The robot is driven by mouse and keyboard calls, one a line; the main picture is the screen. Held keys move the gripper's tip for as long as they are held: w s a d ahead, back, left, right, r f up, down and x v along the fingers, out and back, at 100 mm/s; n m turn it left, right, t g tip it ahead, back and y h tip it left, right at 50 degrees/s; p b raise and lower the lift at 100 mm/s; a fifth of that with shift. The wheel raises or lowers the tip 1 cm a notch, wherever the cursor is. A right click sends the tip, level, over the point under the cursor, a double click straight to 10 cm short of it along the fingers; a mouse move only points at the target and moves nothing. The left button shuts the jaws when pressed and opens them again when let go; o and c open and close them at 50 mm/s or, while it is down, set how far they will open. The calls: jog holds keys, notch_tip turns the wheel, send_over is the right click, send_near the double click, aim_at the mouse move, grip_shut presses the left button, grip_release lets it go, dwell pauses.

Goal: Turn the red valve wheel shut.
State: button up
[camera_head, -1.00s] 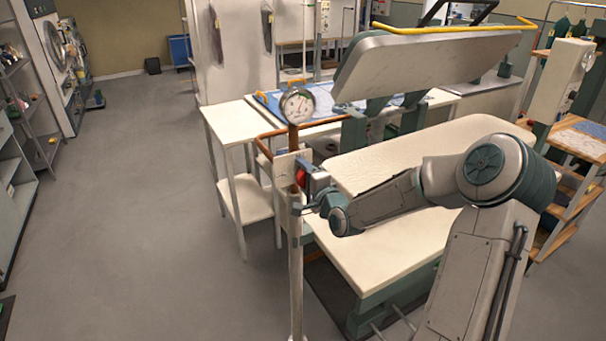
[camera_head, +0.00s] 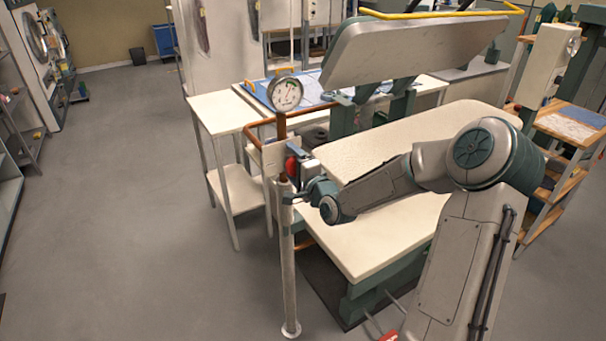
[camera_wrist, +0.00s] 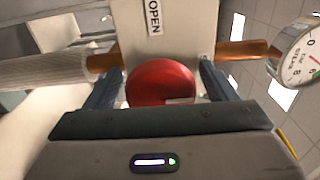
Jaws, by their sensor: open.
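The red valve wheel (camera_head: 291,166) sits on the copper pipe at the top of a grey post, partly hidden by my gripper in the head view. In the wrist view the wheel (camera_wrist: 161,83) shows as a red disc, close in front of my gripper. My gripper (camera_wrist: 160,88) is open, with one dark finger on each side of the wheel; I cannot tell whether they touch it. In the head view my gripper (camera_head: 297,165) is at the wheel. A pale plate (camera_wrist: 185,30) behind the wheel carries an "OPEN" label (camera_wrist: 153,16).
A round pressure gauge (camera_head: 285,94) stands above the valve on the pipe. The grey post (camera_head: 288,265) rises from the floor. A padded pressing table (camera_head: 400,190) lies right of it, under a raised press head (camera_head: 400,48). A white side table (camera_head: 222,112) stands behind left. Floor is clear at left.

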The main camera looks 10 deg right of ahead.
jog(key=v, duration=1.3)
jog(key=shift+s+b, duration=0.2)
jog(key=shift+b, duration=0.1)
